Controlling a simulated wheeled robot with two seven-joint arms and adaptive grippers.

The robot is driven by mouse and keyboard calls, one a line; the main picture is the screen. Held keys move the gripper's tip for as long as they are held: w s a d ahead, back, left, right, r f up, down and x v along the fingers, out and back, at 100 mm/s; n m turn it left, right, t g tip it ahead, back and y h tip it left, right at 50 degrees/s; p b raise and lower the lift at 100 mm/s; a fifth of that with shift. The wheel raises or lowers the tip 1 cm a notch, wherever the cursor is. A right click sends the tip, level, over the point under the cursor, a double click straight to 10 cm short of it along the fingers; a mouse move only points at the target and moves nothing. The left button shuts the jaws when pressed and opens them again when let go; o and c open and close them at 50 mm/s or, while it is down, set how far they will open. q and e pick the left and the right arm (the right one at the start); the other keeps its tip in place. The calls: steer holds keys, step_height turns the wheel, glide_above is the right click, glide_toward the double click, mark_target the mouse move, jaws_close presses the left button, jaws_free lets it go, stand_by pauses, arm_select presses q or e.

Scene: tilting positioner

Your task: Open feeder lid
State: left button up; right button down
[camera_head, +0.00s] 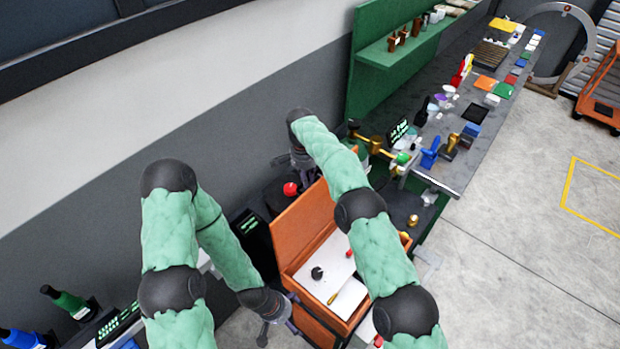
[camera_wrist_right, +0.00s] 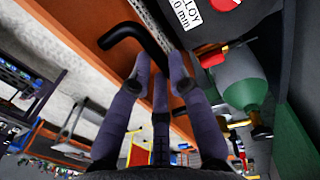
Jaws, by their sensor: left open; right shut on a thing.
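The feeder is an orange box (camera_head: 350,322) in the lower middle of the head view. Its orange lid (camera_head: 304,230) stands raised at the back left side, and the white inside is exposed. My right gripper (camera_head: 303,172) is beyond the lid's upper edge. In the right wrist view its fingers (camera_wrist_right: 160,75) are closed at a bent black handle (camera_wrist_right: 135,35) beside an orange panel (camera_wrist_right: 75,50); the exact contact is partly hidden. My left gripper (camera_head: 278,318) is open and empty beside the box's near left side.
A black knob (camera_head: 317,272) and small parts lie inside the box. A grey bench (camera_head: 468,160) with several tools stands right. A green-grey cylinder (camera_wrist_right: 235,80) is close right of my right fingers.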

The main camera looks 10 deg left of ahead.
steer(key=shift+s+a+f, duration=0.1)
steer(key=shift+a+f, duration=0.2)
steer(key=shift+f, duration=0.6)
steer(key=c, duration=1.2)
jaws_free()
steer(key=shift+o, duration=0.3)
steer(key=shift+w+r, duration=0.1)
steer(key=shift+w, duration=0.35)
steer(key=shift+s+a+r, duration=0.1)
steer(key=shift+r, duration=0.15)
